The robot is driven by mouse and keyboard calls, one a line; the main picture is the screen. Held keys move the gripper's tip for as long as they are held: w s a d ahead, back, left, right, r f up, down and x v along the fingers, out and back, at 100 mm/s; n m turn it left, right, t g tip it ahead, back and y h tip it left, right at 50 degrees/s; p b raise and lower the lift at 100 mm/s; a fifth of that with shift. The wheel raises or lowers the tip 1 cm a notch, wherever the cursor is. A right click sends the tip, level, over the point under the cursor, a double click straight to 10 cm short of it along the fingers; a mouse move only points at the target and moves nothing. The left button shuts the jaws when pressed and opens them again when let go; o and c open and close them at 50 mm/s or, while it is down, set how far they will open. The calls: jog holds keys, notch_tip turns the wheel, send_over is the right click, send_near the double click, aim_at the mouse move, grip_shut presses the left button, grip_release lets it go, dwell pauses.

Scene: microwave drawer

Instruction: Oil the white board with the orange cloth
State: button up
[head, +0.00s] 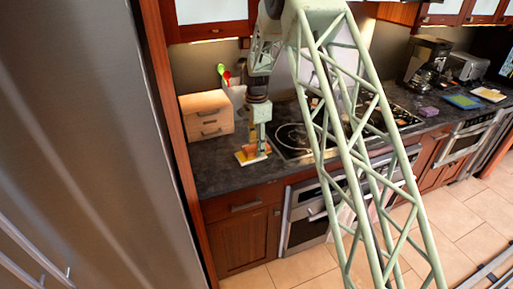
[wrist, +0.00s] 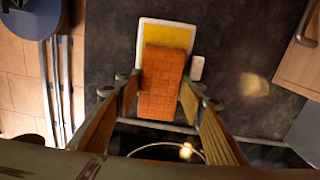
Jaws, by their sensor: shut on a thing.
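My gripper (wrist: 161,98) is shut on the orange cloth (wrist: 160,80), a thick, block-like piece with a grid pattern. The cloth also shows as a small orange patch under my gripper in the head view (head: 250,149). Below it is a white-edged board (wrist: 166,22) with a yellow face, lying on the dark counter; in the head view the board (head: 243,159) is at the counter's left part. The cloth covers much of the board. Whether it touches the board or hovers just above cannot be told.
A small white piece (wrist: 196,68) sits beside the board. A wooden drawer box (head: 207,116) stands behind left, and a cooktop (head: 292,140) is to the right. Farther right are a purple block (head: 428,112), a blue-green board (head: 463,101), a pale board (head: 488,94) and a coffee maker (head: 427,65).

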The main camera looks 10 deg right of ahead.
jog(key=shift+r, duration=0.1)
dwell(0.5)
jog(key=shift+r+p, duration=1.4)
jog(key=shift+r, duration=2)
jog(key=shift+s+d+f, duration=0.1)
jog(key=shift+n, duration=0.8)
jog(key=s+d+f, duration=0.1)
jog(key=s+d, duration=0.1)
jog(key=s, duration=0.1)
jog(key=s+d+f, duration=0.2)
jog(key=s, duration=0.1)
jog(key=s+d+f, duration=0.1)
jog(key=s+d, duration=0.2)
jog(key=shift+s+f, duration=0.2)
jog(key=s+d+f+n+b, duration=0.15)
jog(key=s+d+f, duration=0.25)
jog(key=s, duration=0.5)
jog(key=s+a+f+n+b, duration=0.2)
jog(key=a+f+n, duration=0.1)
jog(key=f, duration=0.5)
jog(key=s+a+f+n+b, duration=0.2)
jog(key=a+f+n, duration=0.2)
jog(key=f, duration=0.4)
jog(key=s+a+f+n+b, duration=0.2)
jog(key=a+f+n+b, duration=0.1)
jog(key=f, duration=0.5)
jog(key=shift+s+a+f+n, duration=0.2)
jog(key=shift+s+a+n, duration=0.25)
jog(key=shift+n, duration=0.7)
jog(key=shift+w, duration=0.1)
